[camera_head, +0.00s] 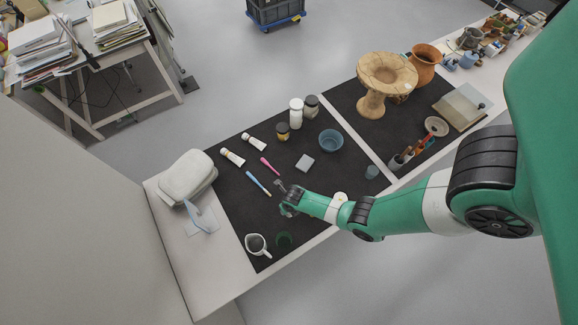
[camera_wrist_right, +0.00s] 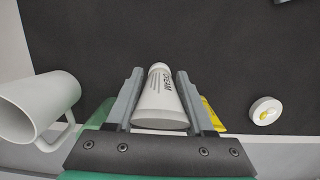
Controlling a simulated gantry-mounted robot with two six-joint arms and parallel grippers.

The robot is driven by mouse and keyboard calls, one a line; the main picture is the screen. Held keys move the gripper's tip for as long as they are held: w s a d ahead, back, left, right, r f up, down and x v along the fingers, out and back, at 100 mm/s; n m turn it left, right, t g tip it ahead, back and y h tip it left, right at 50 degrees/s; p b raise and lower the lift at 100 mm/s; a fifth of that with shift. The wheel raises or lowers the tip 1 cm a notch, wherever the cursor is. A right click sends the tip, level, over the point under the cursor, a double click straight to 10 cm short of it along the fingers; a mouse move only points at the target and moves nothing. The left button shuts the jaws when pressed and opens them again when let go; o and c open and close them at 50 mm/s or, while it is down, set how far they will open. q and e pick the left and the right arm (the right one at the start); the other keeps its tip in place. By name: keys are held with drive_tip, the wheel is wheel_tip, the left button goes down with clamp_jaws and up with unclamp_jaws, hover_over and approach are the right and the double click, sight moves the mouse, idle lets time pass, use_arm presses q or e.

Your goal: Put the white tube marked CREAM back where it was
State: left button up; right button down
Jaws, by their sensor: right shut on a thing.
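The white tube marked CREAM (camera_wrist_right: 162,92) is between the two fingers of my right gripper (camera_wrist_right: 158,90) in the right wrist view, its wide end toward the palm. The gripper is shut on it. In the head view my right gripper (camera_head: 284,201) is over the near part of the dark mat (camera_head: 235,205); I cannot make out the tube there. My left gripper is not in view.
A white mug (camera_head: 257,245) stands near the mat's front edge, and shows left of the gripper in the wrist view (camera_wrist_right: 38,108). A blue stick (camera_head: 258,183) and a pink one (camera_head: 270,166) lie behind the gripper. A blue bowl (camera_head: 331,140) stands farther back.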

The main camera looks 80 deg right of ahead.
drive_tip(key=shift+s+f, duration=0.1)
drive_tip(key=shift+f, duration=0.75)
drive_tip(key=shift+r, duration=0.2)
drive_tip(key=shift+f, duration=0.25)
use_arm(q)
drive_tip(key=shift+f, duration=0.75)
use_arm(e)
drive_tip(key=shift+c, duration=1.4)
unclamp_jaws()
drive_tip(key=shift+r, duration=0.1)
use_arm(q)
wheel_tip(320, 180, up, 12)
drive_tip(key=p, duration=1.2)
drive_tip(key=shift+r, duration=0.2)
use_arm(e)
wheel_tip(320, 180, up, 12)
drive_tip(key=s+a, duration=0.1)
drive_tip(key=shift+s+a, duration=0.15)
